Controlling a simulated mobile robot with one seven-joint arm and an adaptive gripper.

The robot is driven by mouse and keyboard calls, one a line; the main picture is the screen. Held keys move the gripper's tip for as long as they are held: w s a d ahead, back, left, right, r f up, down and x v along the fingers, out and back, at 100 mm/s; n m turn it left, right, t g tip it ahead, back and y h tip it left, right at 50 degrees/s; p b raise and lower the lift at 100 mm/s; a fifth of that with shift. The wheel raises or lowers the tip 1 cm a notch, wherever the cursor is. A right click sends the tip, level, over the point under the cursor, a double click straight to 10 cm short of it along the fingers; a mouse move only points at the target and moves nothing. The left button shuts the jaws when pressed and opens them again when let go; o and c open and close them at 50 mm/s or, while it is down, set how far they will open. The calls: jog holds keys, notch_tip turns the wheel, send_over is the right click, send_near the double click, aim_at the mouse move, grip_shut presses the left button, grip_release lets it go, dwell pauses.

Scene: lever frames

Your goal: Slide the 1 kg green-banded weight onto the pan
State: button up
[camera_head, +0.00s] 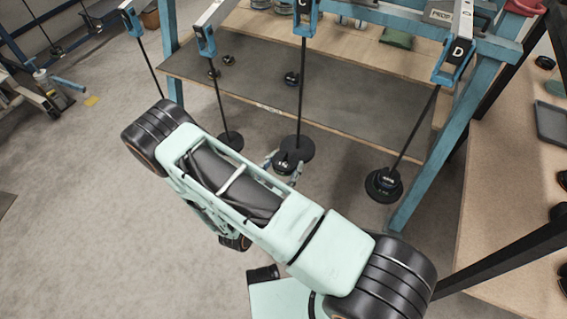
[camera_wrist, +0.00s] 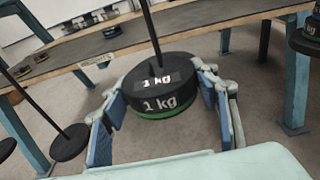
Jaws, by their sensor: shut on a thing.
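The 1 kg green-banded weight (camera_wrist: 160,108) is a black disc with white "1 kg" marks and a green band low on its side. My gripper (camera_wrist: 170,95) is shut on it, one finger on each side. In the head view the weight (camera_head: 284,162) overlaps the near left part of the black pan (camera_head: 301,148) under hanger C. The hanger's rod (camera_wrist: 152,35) rises at the weight's far side. The pan is hidden behind or below the weight in the wrist view, so I cannot tell whether they touch.
Hanger D's pan bears black weights (camera_head: 384,186) to the right. Another empty-looking pan (camera_head: 231,141) hangs to the left, and it shows in the wrist view (camera_wrist: 70,142). A blue frame post (camera_head: 430,170) stands right. A bench with a dark mat (camera_head: 340,95) lies behind.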

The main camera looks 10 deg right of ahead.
aim_at(297, 145)
jog(key=shift+r+x, duration=0.2)
jog(key=shift+x, duration=0.7)
jog(key=shift+r+x, duration=0.2)
jog(key=shift+x, duration=0.7)
jog(key=shift+r+b+x, duration=0.2)
jog(key=shift+x, duration=1.15)
jog(key=shift+r+b+x, duration=0.15)
jog(key=shift+r+x, duration=0.05)
jog(key=shift+x, duration=1.2)
jog(key=shift+f+b, duration=0.35)
jog(key=shift+f, duration=0.1)
dwell(0.5)
jog(key=o, duration=1.9)
jog(key=shift+s+f, duration=0.1)
jog(key=shift+f, duration=0.15)
jog(key=shift+r, duration=0.1)
